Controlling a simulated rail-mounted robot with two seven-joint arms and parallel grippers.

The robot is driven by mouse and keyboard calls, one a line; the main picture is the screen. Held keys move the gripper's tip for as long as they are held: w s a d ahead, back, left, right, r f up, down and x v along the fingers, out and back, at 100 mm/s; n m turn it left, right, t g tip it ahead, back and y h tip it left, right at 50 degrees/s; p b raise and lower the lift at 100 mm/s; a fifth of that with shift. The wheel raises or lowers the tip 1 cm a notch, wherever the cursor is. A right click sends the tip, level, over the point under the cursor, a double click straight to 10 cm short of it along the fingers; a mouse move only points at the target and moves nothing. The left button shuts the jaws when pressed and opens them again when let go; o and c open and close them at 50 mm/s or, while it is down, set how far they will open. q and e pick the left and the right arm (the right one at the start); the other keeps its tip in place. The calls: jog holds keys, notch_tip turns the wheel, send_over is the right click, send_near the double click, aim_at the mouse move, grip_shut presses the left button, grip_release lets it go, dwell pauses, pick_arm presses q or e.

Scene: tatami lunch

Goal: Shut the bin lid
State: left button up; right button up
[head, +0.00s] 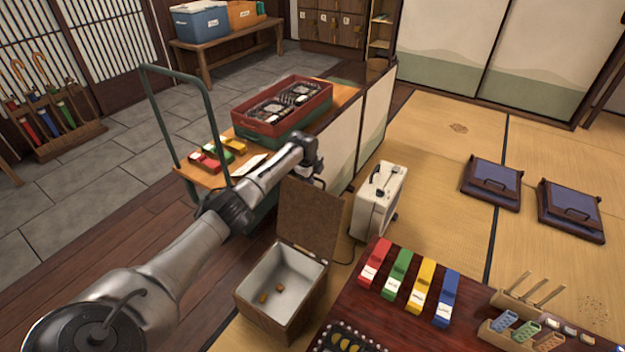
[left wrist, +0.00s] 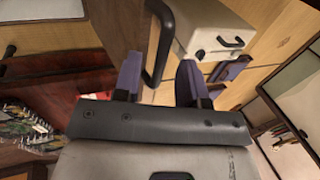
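The bin (head: 259,309) is a wooden box with a pale inside, standing on the floor left of the dark table. Its brown lid (head: 310,216) is open and stands up at the back edge. Two small brown-orange bits lie inside the bin. My left gripper (head: 318,182) is just above and behind the lid's upper right edge. In the left wrist view its two fingers (left wrist: 160,82) are apart, with a dark curved handle (left wrist: 165,40) in line with the gap beside a brown panel (left wrist: 115,25). I cannot tell whether they touch. My right gripper is not in view.
A white box-shaped appliance (head: 377,203) stands just right of the lid. A green-framed cart (head: 205,110) with a red crate (head: 290,128) is behind my left arm. The dark table (head: 385,325) with coloured boxes is at front right. Open tatami lies farther right.

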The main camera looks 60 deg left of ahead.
pick_arm(q)
jog(key=shift+f, duration=0.2)
jog(key=shift+a, duration=0.1)
grip_shut()
dwell(0.5)
